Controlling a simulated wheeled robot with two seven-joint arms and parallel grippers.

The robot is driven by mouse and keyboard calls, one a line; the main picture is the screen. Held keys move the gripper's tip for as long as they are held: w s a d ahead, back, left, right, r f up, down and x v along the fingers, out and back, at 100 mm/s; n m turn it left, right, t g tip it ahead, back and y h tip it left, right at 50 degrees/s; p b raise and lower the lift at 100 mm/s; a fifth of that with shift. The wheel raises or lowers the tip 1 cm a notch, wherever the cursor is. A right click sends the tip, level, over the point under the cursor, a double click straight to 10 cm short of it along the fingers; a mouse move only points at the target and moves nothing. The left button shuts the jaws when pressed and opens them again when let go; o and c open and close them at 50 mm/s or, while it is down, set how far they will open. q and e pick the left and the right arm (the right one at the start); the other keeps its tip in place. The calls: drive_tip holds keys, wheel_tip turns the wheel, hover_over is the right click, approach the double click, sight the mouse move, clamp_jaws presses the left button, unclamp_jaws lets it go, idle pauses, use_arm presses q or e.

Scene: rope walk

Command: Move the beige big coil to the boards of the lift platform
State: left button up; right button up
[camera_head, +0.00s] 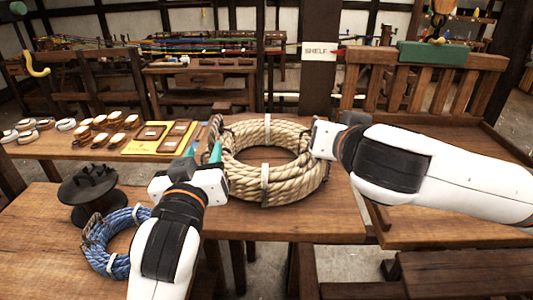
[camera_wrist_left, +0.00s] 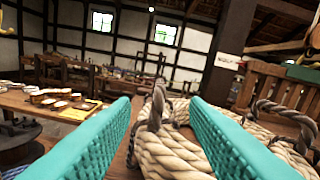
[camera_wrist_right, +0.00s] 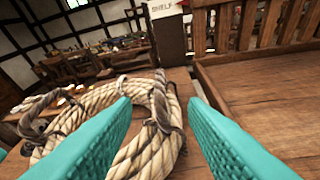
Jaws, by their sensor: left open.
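The beige big coil (camera_head: 290,187) lies flat on a wooden table, with tie bands and dark rope loops at its sides. My left gripper (camera_head: 203,150) is open at the coil's left side. In the left wrist view a dark loop and the coil (camera_wrist_left: 175,158) show between its teal fingers. My right gripper (camera_wrist_right: 160,102) is open at the coil's right side, with a dark loop and rope (camera_wrist_right: 140,157) between its fingers. Its fingertips are hidden in the head view. A board surface with a slatted rail at right, seemingly the lift platform (camera_wrist_right: 250,100), looks empty.
A blue coil (camera_head: 105,250) and a dark spool (camera_head: 90,190) are at the left front. Several small coils (camera_head: 110,120) and a yellow sheet (camera_head: 150,145) lie left of the beige coil. A post with a SHELF sign (camera_head: 320,50) stands behind.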

sight(211, 131)
use_arm(q)
drive_tip(key=w, duration=1.1)
drive_tip(key=shift+w+d, duration=0.1)
drive_tip(key=shift+w, duration=0.05)
use_arm(e)
drive_tip(key=x, duration=1.1)
drive_tip(key=shift+w, duration=0.15)
use_arm(q)
drive_tip(key=shift+c, duration=0.5)
use_arm(e)
drive_tip(key=shift+c, duration=0.6)
use_arm(q)
clamp_jaws()
use_arm(e)
clamp_jaws()
use_arm(q)
drive_tip(key=shift+f, duration=0.1)
drive_tip(key=shift+r, duration=0.3)
use_arm(e)
drive_tip(key=shift+r, duration=0.2)
